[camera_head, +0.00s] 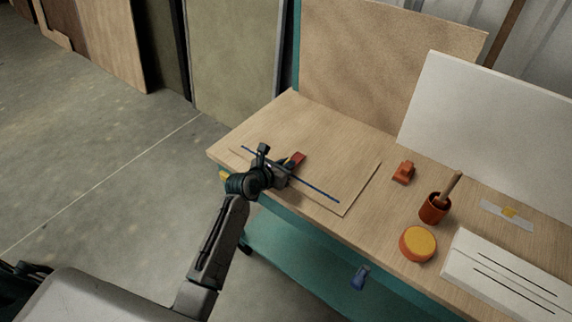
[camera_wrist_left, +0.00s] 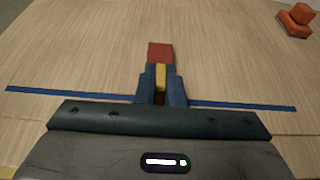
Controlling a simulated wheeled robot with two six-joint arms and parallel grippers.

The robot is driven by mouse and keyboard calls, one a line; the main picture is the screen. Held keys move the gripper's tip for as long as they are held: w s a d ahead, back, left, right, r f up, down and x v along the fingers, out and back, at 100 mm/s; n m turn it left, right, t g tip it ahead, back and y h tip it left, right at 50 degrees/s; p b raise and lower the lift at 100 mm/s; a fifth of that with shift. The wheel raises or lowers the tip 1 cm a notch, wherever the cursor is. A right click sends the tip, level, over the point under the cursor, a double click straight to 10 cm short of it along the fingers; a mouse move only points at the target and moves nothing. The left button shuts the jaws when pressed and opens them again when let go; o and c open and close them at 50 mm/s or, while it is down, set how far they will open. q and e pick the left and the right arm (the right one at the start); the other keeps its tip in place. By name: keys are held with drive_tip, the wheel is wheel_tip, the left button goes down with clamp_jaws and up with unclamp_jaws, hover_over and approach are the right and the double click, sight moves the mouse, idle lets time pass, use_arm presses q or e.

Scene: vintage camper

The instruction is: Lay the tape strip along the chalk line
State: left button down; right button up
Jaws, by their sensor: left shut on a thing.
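A long blue line (camera_head: 318,188) runs across a thin wooden board (camera_head: 350,178) on the workbench; it also shows on both sides of the fingers in the left wrist view (camera_wrist_left: 240,105). I cannot tell whether it is chalk or tape. My left gripper (camera_head: 287,168) is over the line near its middle, with its fingers pointing across it. In the left wrist view the gripper (camera_wrist_left: 161,88) is shut on a yellow piece with a red end (camera_wrist_left: 160,53). The fingers hide the middle of the line. My right gripper is not in view.
An orange block (camera_head: 403,172), an orange cup with a wooden handle (camera_head: 434,208), an orange-yellow round thing (camera_head: 417,244), a pale plate (camera_head: 505,215) and a slotted white panel (camera_head: 505,280) stand right of the board. A tall wooden panel (camera_head: 380,55) stands behind.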

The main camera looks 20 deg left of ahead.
use_arm(q)
drive_tip(key=shift+f, duration=0.55)
drive_tip(key=c, duration=1.5)
unclamp_jaws()
drive_tip(key=shift+o, duration=0.2)
